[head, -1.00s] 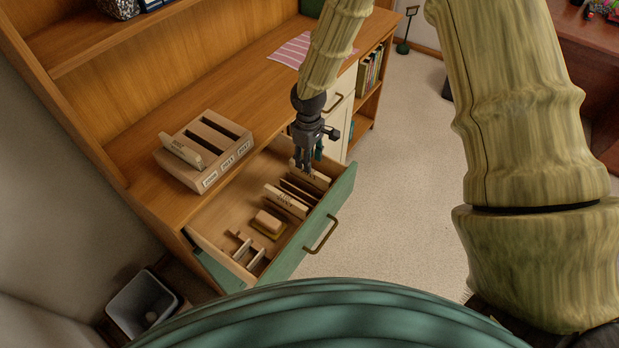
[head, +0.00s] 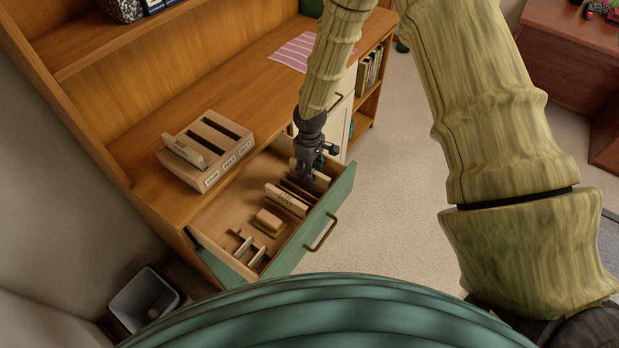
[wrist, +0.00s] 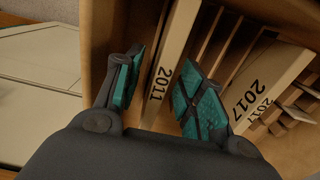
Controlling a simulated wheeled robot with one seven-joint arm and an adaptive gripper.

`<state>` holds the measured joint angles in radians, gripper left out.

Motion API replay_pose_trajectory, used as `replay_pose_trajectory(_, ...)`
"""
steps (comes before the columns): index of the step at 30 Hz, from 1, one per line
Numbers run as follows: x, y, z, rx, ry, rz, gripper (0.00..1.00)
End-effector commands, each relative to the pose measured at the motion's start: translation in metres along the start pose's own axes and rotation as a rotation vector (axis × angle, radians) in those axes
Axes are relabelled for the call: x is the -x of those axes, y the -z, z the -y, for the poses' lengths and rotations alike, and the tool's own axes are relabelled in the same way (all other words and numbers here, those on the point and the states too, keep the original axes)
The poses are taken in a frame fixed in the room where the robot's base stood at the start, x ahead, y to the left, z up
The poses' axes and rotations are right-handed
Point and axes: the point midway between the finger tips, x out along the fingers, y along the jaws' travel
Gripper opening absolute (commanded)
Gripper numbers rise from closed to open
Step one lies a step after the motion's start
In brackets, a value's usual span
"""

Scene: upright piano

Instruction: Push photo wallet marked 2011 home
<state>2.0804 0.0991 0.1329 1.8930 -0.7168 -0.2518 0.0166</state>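The pale wooden photo wallet marked 2011 (wrist: 170,65) stands on edge in the open drawer, and it partly shows beside my gripper in the head view (head: 322,179). My gripper (wrist: 161,92) is open, with one teal-padded finger on each side of the wallet. Narrow gaps seem to show, so I cannot tell whether either pad touches. In the head view my gripper (head: 305,176) points down into the far end of the drawer. A tan rack (head: 205,170) on the desk has several labelled slots; its left slot holds a wallet (head: 184,150) and the other slots look empty.
A wallet marked 2017 (wrist: 272,75) stands nearby, past thin dividers (wrist: 225,45). The drawer (head: 330,210) also holds a small block (head: 269,221) and more dividers at its near end. A striped cloth (head: 295,50) lies on the desk (head: 245,85). Clear desk surface lies right of the rack.

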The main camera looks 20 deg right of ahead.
Motion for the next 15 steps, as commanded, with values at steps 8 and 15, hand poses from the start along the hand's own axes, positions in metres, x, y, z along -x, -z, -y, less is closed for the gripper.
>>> replay_pose_trajectory(8,0.0001,-0.0001,0.0002,0.000,0.000,0.000,0.00)
replay_pose_trajectory(15,0.0002,0.0000,0.0002,0.000,0.000,0.000,0.00)
